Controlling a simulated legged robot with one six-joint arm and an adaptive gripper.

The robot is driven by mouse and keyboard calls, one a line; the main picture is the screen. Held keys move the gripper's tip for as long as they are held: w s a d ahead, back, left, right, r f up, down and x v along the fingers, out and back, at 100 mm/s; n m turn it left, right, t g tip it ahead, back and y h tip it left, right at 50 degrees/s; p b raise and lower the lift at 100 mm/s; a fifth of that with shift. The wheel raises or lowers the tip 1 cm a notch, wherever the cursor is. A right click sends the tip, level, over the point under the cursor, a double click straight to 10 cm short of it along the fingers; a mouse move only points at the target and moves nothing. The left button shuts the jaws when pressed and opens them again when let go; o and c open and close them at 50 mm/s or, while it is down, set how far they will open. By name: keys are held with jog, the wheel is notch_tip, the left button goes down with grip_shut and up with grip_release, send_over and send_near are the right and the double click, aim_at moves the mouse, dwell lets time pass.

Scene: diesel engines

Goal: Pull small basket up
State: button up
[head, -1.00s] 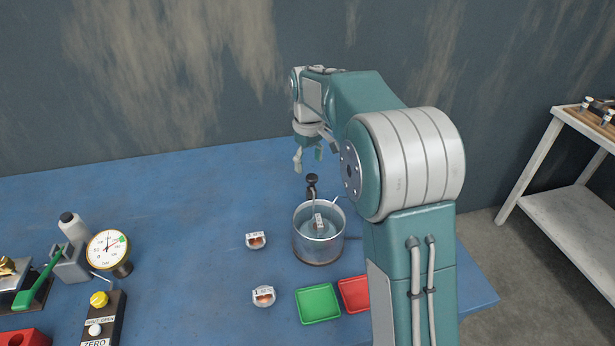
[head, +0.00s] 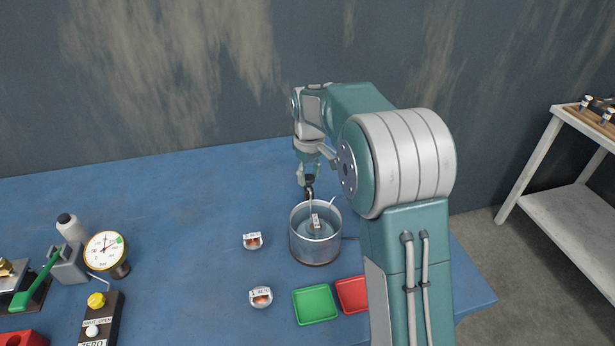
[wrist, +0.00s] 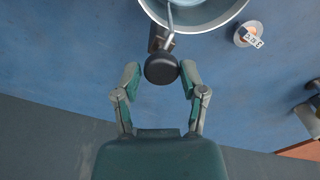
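A metal pot (head: 316,250) stands on the blue table, and its near rim part shows in the wrist view (wrist: 215,22). A thin handle with a black knob (wrist: 161,69) rises at the pot's far side. It runs down into the pot, where a small labelled tag (head: 316,221) shows. The small basket itself is hard to make out inside the pot. My gripper (head: 308,184) is over the knob in the head view. In the wrist view my gripper (wrist: 160,70) is open, one finger on each side of the knob, with small gaps.
Two small labelled dishes (head: 253,241) (head: 261,297) lie left of the pot. A green tray (head: 315,304) and a red tray (head: 353,294) lie in front. A dial gauge (head: 105,248) and a control box (head: 98,320) stand at left. The back left of the table is clear.

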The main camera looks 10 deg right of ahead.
grip_shut()
jog(key=shift+a, duration=0.1)
jog(key=shift+r, duration=0.1)
jog(key=shift+r, duration=3)
jog(key=o, duration=0.7)
grip_release()
jog(key=shift+w+f, duration=0.1)
notch_tip(320, 180, up, 5)
